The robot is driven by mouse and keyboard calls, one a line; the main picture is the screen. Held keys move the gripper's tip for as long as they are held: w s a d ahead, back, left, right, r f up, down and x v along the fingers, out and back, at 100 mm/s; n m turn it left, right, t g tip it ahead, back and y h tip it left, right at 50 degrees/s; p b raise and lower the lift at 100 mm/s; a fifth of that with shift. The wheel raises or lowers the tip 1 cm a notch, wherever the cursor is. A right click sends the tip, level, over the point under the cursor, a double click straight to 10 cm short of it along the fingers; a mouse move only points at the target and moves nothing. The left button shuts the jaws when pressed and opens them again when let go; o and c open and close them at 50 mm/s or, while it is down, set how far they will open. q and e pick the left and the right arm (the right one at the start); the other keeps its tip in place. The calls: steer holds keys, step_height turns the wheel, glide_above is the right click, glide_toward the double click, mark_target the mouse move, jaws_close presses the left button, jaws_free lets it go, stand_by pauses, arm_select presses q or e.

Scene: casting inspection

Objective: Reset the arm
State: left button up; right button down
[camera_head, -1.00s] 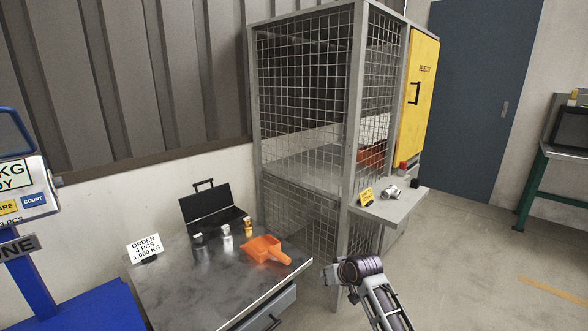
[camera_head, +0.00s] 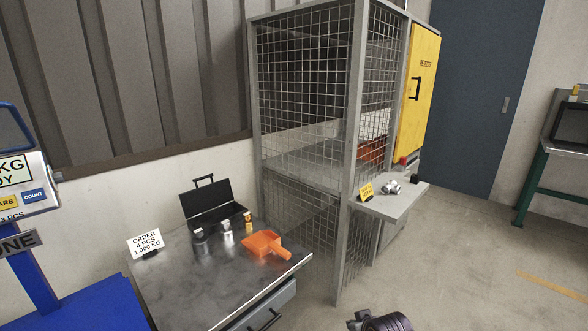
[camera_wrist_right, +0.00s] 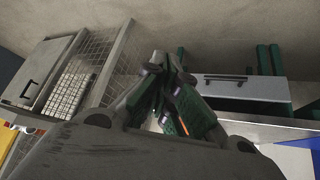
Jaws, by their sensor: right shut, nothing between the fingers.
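My right gripper (camera_wrist_right: 168,85) shows in the right wrist view with its dark green-padded fingers drawn together and nothing between them. It hangs in free air, with a grey drawer front and the wire cage beyond it. In the head view only a dark, rounded part of my right arm (camera_head: 383,322) shows at the bottom edge. It is apart from the steel table and the cage shelf. My left gripper is in neither view.
The steel table (camera_head: 190,285) holds an orange scoop (camera_head: 264,245), small bottles, an open black case (camera_head: 215,207) and an order sign (camera_head: 146,244). The mesh cage (camera_head: 310,100) has a side shelf (camera_head: 395,208) with a metal casting (camera_head: 391,188).

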arm_select(q)
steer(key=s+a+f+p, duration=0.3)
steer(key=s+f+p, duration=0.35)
steer(key=p, duration=1.05)
arm_select(e)
steer(key=s+d+f+g, duration=0.2)
steer(key=s+f+g, duration=0.1)
steer(key=s+f, duration=1)
steer(key=s+d+f+g, duration=0.1)
steer(key=s+f+g, duration=0.1)
steer(key=s+f, duration=1.05)
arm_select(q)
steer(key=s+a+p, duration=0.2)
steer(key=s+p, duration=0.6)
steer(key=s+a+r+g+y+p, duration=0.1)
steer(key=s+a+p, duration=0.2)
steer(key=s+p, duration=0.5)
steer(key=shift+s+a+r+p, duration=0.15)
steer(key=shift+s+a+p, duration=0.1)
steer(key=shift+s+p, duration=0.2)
arm_select(e)
steer(key=s+d+r, duration=0.2)
steer(key=s+d, duration=0.1)
steer(key=s, duration=0.7)
steer(key=s+d+r+g+h, duration=0.1)
steer(key=s+d+r, duration=0.1)
steer(key=s, duration=0.8)
steer(key=shift+d+r+m, duration=0.25)
steer(key=shift+d+m, duration=0.05)
steer(key=shift+d, duration=0.35)
